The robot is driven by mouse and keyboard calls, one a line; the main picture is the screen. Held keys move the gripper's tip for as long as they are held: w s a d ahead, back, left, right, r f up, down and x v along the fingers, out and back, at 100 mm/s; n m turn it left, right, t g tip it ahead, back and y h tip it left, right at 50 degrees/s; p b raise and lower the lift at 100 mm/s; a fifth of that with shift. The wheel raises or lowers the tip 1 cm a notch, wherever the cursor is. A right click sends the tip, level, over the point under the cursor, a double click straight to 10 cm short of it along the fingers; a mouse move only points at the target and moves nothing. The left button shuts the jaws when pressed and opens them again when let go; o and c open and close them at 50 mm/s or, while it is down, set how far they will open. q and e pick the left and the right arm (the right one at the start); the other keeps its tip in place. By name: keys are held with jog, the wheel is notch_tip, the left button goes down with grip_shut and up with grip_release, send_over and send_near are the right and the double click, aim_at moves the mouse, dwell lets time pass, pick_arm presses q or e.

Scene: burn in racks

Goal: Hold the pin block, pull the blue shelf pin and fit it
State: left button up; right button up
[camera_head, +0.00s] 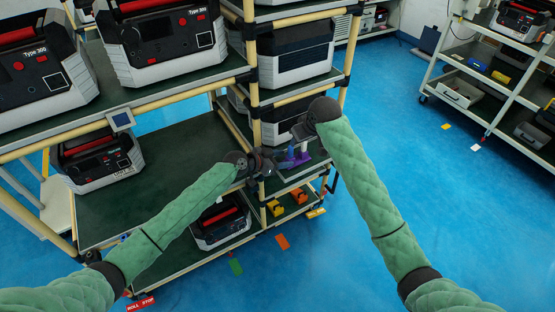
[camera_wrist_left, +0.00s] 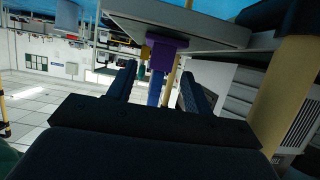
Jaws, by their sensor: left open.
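The small purple pin block (camera_head: 299,161) is at the front edge of the rack, between my two grippers, in the head view. In the left wrist view the purple block (camera_wrist_left: 164,52) is just beyond the fingertips. The blue shelf pin (camera_wrist_left: 155,90) sticks out from it and lies in line with the gap between the fingers. The pin shows small in the head view (camera_head: 290,153). My left gripper (camera_head: 268,166) is open, just left of the pin. My right gripper (camera_head: 302,132) is above and right of the block; its fingers are too small and dark to read.
The tube rack holds several grey-black units, such as one unit (camera_head: 165,42) on the upper shelf. A rack post (camera_head: 252,90) stands close behind my left gripper. Yellow and orange bins (camera_head: 275,207) are below.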

aim_at(289, 158)
pick_arm(q)
jog(key=shift+x, duration=2.9)
jog(key=shift+c, duration=0.2)
jog(key=c, duration=1.1)
jog(key=shift+o, duration=0.3)
jog(key=shift+f, duration=0.1)
